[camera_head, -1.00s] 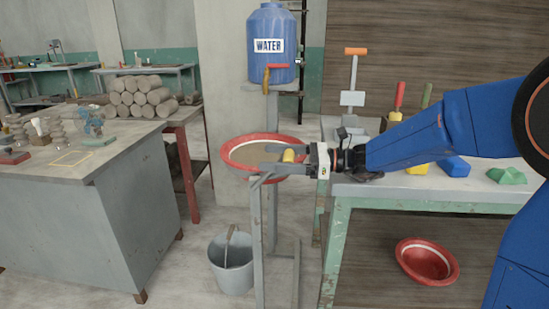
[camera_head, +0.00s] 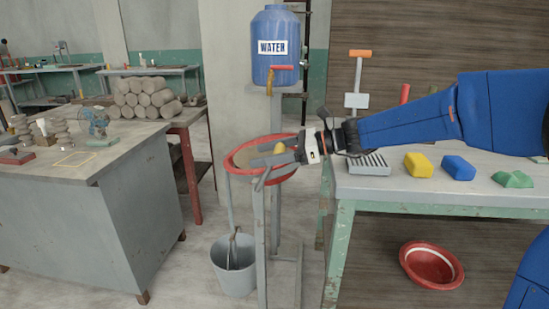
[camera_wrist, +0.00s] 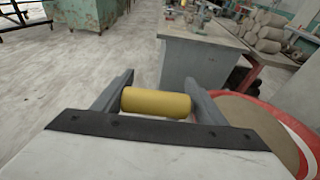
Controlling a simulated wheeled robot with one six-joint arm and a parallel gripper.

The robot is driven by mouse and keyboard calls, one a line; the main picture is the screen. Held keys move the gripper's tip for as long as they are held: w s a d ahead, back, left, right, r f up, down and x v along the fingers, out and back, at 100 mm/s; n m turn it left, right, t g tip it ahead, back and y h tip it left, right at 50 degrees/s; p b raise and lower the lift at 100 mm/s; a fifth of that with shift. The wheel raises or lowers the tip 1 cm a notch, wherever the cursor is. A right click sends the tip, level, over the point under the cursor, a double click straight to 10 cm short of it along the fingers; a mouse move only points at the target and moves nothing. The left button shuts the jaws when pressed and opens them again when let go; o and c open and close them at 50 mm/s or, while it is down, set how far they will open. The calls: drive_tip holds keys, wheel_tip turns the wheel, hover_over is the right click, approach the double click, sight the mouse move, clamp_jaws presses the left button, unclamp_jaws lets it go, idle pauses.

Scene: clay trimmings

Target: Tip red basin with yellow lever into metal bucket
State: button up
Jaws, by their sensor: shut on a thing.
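The red basin (camera_head: 234,172) sits on a grey stand (camera_head: 261,240) and is tilted, with its left side lower. Grey-brown contents show inside it. Its red rim also shows at the right of the wrist view (camera_wrist: 301,148). The yellow lever (camera_wrist: 155,102) lies crosswise between my gripper's fingers (camera_wrist: 158,80); my gripper is shut on it. In the head view the lever (camera_head: 280,148) is partly hidden by the fingers. The metal bucket (camera_head: 236,272) stands on the floor below the basin's left side. A thin grey streak runs from the basin's lower rim down to the bucket.
A workbench (camera_head: 430,190) with yellow, blue and green blocks is at right, a second red basin (camera_head: 432,265) beneath. A grey table (camera_head: 80,220) stands left.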

drive_tip(key=a, duration=0.1)
drive_tip(key=a+h, duration=0.1)
drive_tip(key=shift+s+a+r+h, duration=0.1)
drive_tip(key=shift+s+a+h, duration=0.2)
drive_tip(key=shift+s, duration=0.1)
drive_tip(key=shift+a, duration=0.8)
drive_tip(key=shift+o, duration=0.3)
drive_tip(key=o, duration=1.3)
drive_tip(key=shift+a, duration=0.1)
drive_tip(key=shift+w+r, duration=0.1)
drive_tip(key=shift+w, duration=0.05)
drive_tip(key=v, duration=1.7)
drive_tip(key=shift+w+d, duration=0.1)
drive_tip(key=shift+d, duration=0.25)
